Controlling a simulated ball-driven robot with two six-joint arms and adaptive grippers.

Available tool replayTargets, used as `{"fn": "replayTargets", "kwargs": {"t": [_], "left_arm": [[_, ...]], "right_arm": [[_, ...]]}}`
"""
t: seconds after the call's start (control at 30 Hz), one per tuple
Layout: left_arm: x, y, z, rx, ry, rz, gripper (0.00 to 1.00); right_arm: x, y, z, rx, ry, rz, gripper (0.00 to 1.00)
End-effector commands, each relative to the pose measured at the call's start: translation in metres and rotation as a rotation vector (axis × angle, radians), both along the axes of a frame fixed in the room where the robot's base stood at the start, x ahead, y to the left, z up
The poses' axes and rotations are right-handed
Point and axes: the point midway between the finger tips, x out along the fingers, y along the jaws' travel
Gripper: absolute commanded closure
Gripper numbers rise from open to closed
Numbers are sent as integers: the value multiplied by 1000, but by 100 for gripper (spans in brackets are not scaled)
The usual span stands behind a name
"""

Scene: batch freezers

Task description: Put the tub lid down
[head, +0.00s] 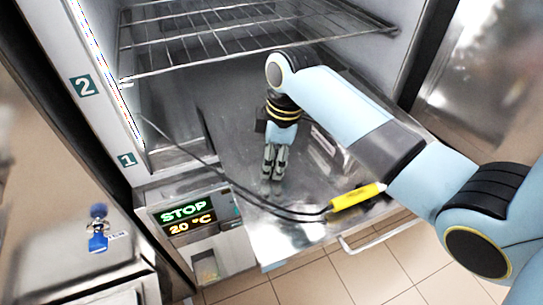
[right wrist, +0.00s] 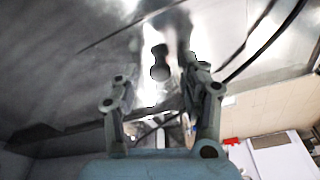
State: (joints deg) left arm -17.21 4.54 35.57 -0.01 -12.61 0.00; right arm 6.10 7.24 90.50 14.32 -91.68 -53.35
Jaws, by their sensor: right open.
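My right gripper (head: 272,180) points down over a shiny steel surface (head: 225,135) inside the open freezer cabinet. Its fingers are open, with no object clearly held between them. In the right wrist view, the two fingers of the right gripper (right wrist: 165,90) stand apart. A small dark knob-like shape (right wrist: 160,62) shows on the shiny steel beyond the fingertips. I cannot tell whether it is a lid's knob or a reflection. No separate tub lid can be made out with certainty; the steel surface may be part of it. My left gripper is not in view.
A wire rack (head: 240,40) spans the cabinet above. A yellow-handled probe (head: 357,197) with a dark cable lies across the front edge. A control panel (head: 190,217) reads STOP, 20 °C. A blue tagged object (head: 98,240) rests on a steel unit at left. Tiled floor lies below.

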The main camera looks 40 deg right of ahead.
Motion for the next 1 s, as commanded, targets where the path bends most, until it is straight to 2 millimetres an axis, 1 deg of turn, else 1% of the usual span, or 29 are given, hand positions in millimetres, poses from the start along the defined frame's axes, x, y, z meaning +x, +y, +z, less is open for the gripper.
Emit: {"fn": "replayTargets", "kwargs": {"t": [0.07, 0.17, 0.27, 0.5, 0.6, 0.7, 0.8, 1.0], "left_arm": [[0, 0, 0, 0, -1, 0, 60], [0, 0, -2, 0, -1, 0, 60], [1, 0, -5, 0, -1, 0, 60], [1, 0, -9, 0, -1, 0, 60], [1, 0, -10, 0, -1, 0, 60], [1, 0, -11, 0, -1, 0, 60], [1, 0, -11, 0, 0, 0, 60], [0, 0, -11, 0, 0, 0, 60]], "right_arm": [[0, 0, 2, -1, -1, 0, 56], [0, -2, 11, 0, -4, 1, 56], [-1, -4, 29, -1, -6, 0, 56], [-5, -11, 84, -1, -5, 0, 56], [-7, -13, 101, -1, -5, 1, 56], [-8, -14, 113, -1, -3, 0, 56], [-9, -15, 119, 0, -2, 1, 56], [-10, -15, 121, 0, 0, 0, 56]]}}
